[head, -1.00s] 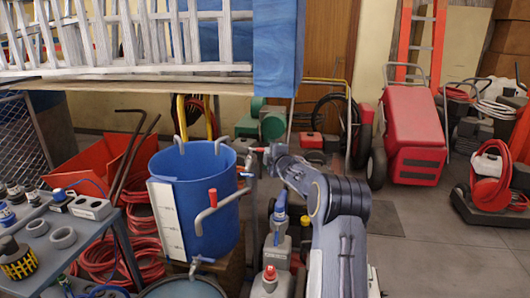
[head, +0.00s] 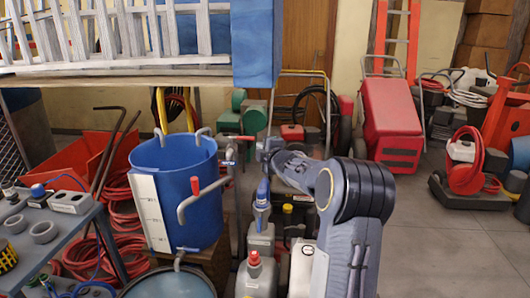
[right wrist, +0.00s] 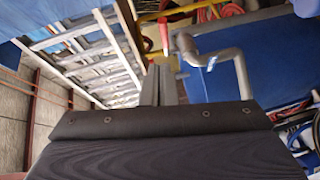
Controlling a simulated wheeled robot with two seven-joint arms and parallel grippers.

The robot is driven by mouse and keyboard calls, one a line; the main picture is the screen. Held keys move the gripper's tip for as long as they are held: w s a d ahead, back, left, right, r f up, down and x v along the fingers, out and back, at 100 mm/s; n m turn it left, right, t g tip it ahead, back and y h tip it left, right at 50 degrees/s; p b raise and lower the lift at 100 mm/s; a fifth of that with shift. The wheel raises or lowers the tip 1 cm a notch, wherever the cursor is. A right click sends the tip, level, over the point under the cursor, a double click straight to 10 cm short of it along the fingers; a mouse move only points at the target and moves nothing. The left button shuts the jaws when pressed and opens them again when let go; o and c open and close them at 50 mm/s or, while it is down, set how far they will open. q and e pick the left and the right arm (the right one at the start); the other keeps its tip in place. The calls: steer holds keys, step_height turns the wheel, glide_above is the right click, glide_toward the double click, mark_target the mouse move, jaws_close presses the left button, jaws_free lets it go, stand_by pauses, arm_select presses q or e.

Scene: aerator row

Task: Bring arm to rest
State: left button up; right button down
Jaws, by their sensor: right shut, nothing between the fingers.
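My right arm reaches in from the bottom in the head view, its elbow bent and its forearm pointing away to the left. My right gripper (head: 268,146) is small and partly hidden behind its wrist there. In the right wrist view its two fingers (right wrist: 160,84) are together, with nothing seen between them. The gripper is in the air, right of the blue barrel (head: 180,190) and apart from it. The barrel's grey bent pipe (head: 200,203) with a red lever (head: 195,186) also shows beyond the fingers in the wrist view (right wrist: 212,55). My left gripper is not in view.
A thin standpipe with a red-handled tap (head: 236,138) stands close left of the gripper. Jugs and bottles (head: 258,235) stand below the forearm. A grey side table (head: 50,235) is at left, and ladders (head: 110,35) lie overhead. Open floor (head: 440,250) lies to the right.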

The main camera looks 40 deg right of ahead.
steer(key=shift+s, duration=0.8)
